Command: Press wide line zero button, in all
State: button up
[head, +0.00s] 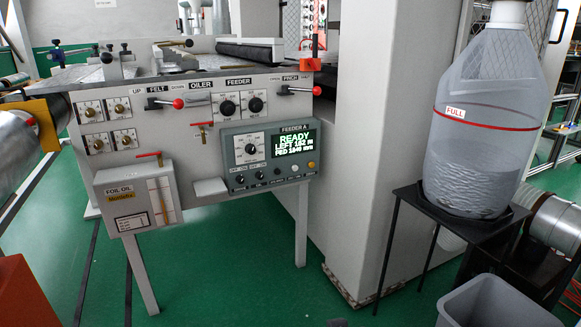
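The grey feeder panel (227,155), labelled FEEDER A, is mounted on the front of the machine, right of centre. Its lit display (294,143) reads READY, LEFT 162 m and what looks like FED 1640 mm. Left of the display is a round selector dial (249,148). Along the lower edge are several small dark knobs or buttons (259,176) and one orange-yellow button (311,164) at the right end. Their labels are too small to read, so I cannot tell which is the wide line zero button. My gripper is not in view.
Red-knobbed levers (178,103) stick out above the panel. The FOIL OIL box (109,180) juts out at lower left. A large jug (488,110) stands on a black stand (455,225) at right, above a grey bin (495,303). The green floor (235,270) before the panel is clear.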

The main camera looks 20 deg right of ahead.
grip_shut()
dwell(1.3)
